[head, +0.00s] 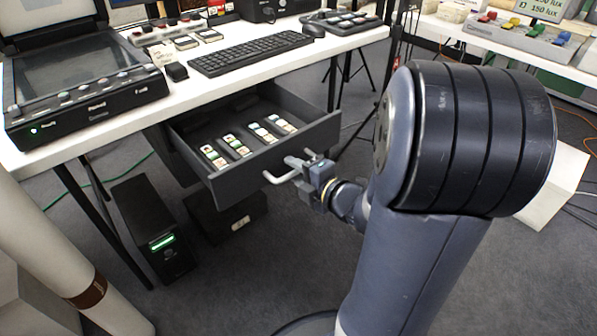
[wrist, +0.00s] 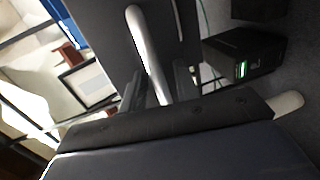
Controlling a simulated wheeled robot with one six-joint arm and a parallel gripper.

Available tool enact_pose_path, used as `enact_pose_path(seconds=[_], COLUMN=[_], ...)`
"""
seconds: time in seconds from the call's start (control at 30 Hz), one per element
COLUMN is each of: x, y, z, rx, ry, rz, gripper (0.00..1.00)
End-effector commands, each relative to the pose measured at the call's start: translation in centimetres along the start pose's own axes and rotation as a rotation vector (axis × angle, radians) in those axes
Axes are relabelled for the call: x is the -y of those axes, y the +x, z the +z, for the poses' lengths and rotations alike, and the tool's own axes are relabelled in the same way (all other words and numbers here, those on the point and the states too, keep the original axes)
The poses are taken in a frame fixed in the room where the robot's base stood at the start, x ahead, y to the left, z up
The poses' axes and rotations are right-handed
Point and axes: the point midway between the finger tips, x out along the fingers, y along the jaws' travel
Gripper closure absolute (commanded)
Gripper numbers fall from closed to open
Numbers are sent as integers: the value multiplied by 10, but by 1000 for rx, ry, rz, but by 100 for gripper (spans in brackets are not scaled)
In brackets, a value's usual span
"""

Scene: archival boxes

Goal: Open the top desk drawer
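The dark grey top desk drawer (head: 240,175) hangs under the white desk and is pulled well out, its inside showing. Several small packs with coloured labels lie in rows in it. Its silver bar handle (head: 277,178) is on the front panel. My gripper (head: 300,164) is at the right part of this handle and appears closed around it. In the wrist view the handle (wrist: 148,50) runs down behind the dark gripper body, which hides the exact contact.
The desk (head: 190,92) carries a scanner (head: 85,95), a keyboard (head: 250,52) and a mouse (head: 313,30). A black computer tower (head: 150,225) and a dark box (head: 228,212) stand on the floor below. A white box (head: 555,190) is at the right. Floor in front of the drawer is clear.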

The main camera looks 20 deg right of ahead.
Motion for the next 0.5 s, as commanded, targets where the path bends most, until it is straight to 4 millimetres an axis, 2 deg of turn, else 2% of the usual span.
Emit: enact_pose_path(seconds=[0.17,0.5], x=[-1,-2], y=[-9,-57], z=[1,1], rx=[3,6], ry=[1,2], rz=[0,0], gripper=[70,70])
